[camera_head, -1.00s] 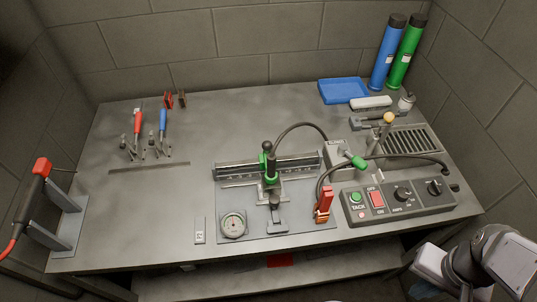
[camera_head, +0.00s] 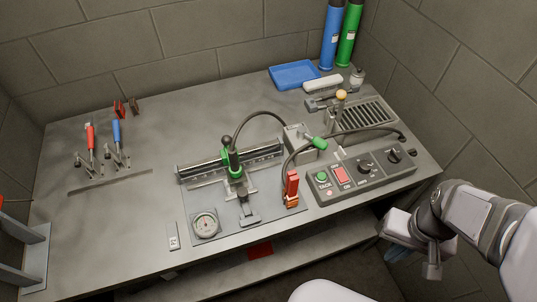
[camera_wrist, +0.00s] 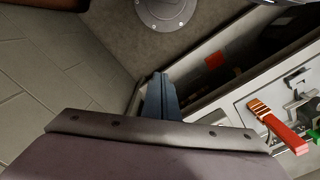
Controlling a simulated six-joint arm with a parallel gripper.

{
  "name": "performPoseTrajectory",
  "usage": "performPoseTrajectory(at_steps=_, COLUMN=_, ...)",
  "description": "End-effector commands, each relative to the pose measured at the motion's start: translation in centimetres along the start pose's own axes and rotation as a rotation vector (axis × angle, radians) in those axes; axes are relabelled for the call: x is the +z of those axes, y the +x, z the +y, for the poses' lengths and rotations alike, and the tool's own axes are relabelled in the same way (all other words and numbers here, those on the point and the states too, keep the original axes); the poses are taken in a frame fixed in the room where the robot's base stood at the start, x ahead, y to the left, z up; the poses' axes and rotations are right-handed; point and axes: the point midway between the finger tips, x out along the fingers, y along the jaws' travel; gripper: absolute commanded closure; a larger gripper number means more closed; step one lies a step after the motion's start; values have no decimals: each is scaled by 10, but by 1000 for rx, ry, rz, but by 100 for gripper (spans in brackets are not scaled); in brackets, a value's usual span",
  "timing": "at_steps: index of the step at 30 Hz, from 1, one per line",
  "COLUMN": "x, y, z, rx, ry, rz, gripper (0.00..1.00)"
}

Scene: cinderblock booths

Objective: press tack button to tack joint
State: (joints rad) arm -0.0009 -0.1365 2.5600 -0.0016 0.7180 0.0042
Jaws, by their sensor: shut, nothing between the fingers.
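The control box (camera_head: 362,178) stands at the right front of the bench. Its green tack button (camera_head: 322,176) is at its left end, next to a red switch (camera_head: 342,175) and two black knobs. The fixture with green clamp parts (camera_head: 234,163) and a long rail sits left of the box; the joint itself is too small to make out. My gripper (camera_head: 398,254) is off the bench's front right edge, below and right of the box, touching nothing. In the wrist view its dark blue fingers (camera_wrist: 160,98) are closed together and empty.
A dark cable arches over the fixture. A dial gauge (camera_head: 205,225) lies at the front. The bench's left middle is clear.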

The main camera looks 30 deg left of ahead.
Motion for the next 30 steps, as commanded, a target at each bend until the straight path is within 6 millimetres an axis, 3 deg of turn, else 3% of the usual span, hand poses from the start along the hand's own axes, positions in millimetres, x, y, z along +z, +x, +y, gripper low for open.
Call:
performPoseTrajectory(at_steps=10, x=14, y=7, z=-22, rx=4, ry=-103, rz=-100, gripper=100)
performPoseTrajectory(at_steps=16, x=10, y=13, z=-78, rx=-138, ry=34, rz=-158, gripper=100)
performPoseTrajectory(at_steps=23, x=-17, y=7, z=-140, rx=-332, ry=309, rz=-162, gripper=100)
performPoseTrajectory(at_steps=30, x=-65, y=-11, z=-187, rx=-531, ry=636, rz=-139, gripper=100)
